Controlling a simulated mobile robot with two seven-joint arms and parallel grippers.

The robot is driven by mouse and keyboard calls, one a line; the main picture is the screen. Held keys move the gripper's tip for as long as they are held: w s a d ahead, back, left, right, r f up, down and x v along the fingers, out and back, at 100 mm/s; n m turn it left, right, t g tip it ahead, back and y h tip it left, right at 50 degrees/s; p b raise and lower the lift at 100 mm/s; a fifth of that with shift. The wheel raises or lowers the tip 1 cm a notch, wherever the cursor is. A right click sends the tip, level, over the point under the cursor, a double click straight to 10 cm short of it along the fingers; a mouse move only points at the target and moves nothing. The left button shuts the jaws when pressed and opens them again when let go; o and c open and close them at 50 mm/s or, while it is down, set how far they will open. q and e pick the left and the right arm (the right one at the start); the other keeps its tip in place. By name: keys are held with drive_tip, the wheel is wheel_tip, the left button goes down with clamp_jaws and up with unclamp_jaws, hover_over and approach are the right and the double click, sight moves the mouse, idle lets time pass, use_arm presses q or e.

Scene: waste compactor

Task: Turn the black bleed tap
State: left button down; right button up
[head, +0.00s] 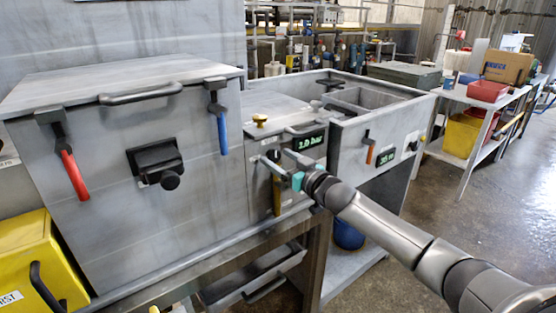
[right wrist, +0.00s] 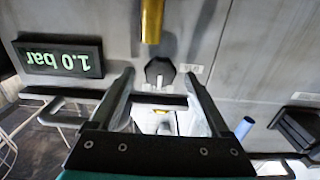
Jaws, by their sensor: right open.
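The black bleed tap (right wrist: 160,72) is a small dark faceted knob on the grey panel in the right wrist view, which shows the scene upside down. It appears between the two fingertips of my right gripper (right wrist: 160,78), which is open and empty. I cannot tell whether the fingers are level with the knob or short of it. In the head view my right gripper (head: 266,163) is at the front of the middle unit, below the 1.0 bar display (head: 309,143). There the tap is hard to make out behind the gripper. My left gripper is not in view.
A brass handle (right wrist: 152,20) hangs close to the tap. The blue lever (head: 221,130), red lever (head: 73,174) and black latch (head: 158,164) are on the left door. An orange lever (head: 369,152) is to the right.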

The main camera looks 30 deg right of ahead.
drive_tip(key=shift+w, duration=0.4)
drive_tip(key=shift+c, duration=0.2)
clamp_jaws()
idle(0.3)
